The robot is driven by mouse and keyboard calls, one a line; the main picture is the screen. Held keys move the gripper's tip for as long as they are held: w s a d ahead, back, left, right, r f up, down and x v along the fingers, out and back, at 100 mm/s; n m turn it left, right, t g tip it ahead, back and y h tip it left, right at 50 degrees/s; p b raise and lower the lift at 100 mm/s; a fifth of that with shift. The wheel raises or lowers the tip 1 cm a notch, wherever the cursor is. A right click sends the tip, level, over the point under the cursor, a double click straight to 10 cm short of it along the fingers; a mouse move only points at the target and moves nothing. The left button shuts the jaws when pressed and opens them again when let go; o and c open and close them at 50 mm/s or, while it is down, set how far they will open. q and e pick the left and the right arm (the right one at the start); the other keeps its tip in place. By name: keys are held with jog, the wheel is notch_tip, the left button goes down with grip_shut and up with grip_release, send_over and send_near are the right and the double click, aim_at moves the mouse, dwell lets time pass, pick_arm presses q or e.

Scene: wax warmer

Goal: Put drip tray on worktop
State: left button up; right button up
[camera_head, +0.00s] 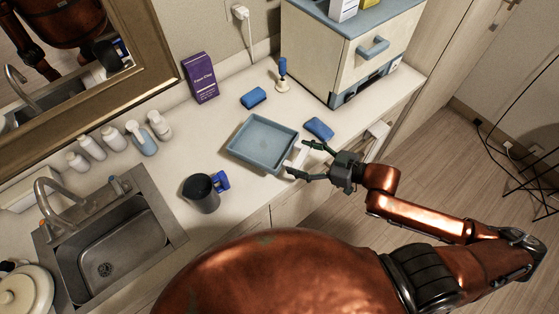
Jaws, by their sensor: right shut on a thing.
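The drip tray (259,145) is a shallow, square blue-grey tray, empty, in the middle of the head view. It is over the worktop (235,205), near the front edge; I cannot tell whether its base touches. My right gripper (298,159) reaches in from the right, at the tray's right side. Its two dark fingers are shut around a pale tab there, which looks like the tray's handle. The cream wax warmer (328,55) with a blue handle stands behind and to the right, a dark opening low in its front. My left gripper is not in view.
A dark mug (201,193) stands left of the tray. Blue blocks (253,97) (319,129), a blue-handled stamp-like item (283,74) and a purple box (201,78) are near it. A sink (107,250) and several white bottles (92,147) are at left.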

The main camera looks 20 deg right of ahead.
aim_at(283, 155)
jog(key=w+a+f, duration=0.1)
jog(key=w, duration=0.1)
jog(key=w+a+f, duration=0.1)
jog(key=f, duration=0.1)
jog(key=w+a+f+b, duration=0.1)
jog(key=w+f, duration=0.1)
jog(key=shift+w+a+f, duration=0.15)
jog(key=shift+w, duration=0.15)
jog(key=shift+w+a+f, duration=0.2)
jog(key=shift+w+f, duration=0.25)
jog(key=shift+f, duration=0.2)
jog(key=shift+w+a+f, duration=0.1)
jog(key=shift+f, duration=1.75)
jog(key=o, duration=2.1)
jog(key=shift+s+d, duration=0.25)
jog(key=v, duration=1.1)
jog(key=shift+s+r, duration=0.15)
jog(key=shift+r, duration=0.15)
